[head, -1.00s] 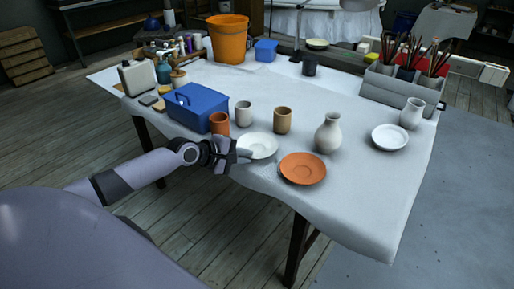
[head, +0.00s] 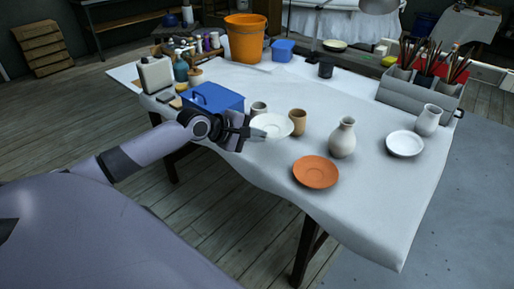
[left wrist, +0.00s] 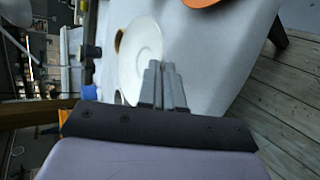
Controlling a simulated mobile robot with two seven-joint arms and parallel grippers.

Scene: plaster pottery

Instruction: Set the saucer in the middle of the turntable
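The white saucer (head: 272,125) is off the table, its near left rim in my left gripper (head: 256,132). In the left wrist view the saucer (left wrist: 137,50) lies along the fingers, which are close together on its rim (left wrist: 162,72). It hides the lower part of a pale cup (head: 259,106) behind it. A terracotta saucer (head: 316,172) lies on the table to its right, and another white dish (head: 404,144) lies farther right. I cannot make out a turntable in these views. My right gripper is not in view.
A tan cup (head: 298,121) stands just right of the held saucer, and a pale vase (head: 342,140) stands beyond it. A blue box (head: 212,100) is behind my left gripper. A small pitcher (head: 428,120) stands far right. The table's (head: 365,205) front right is clear.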

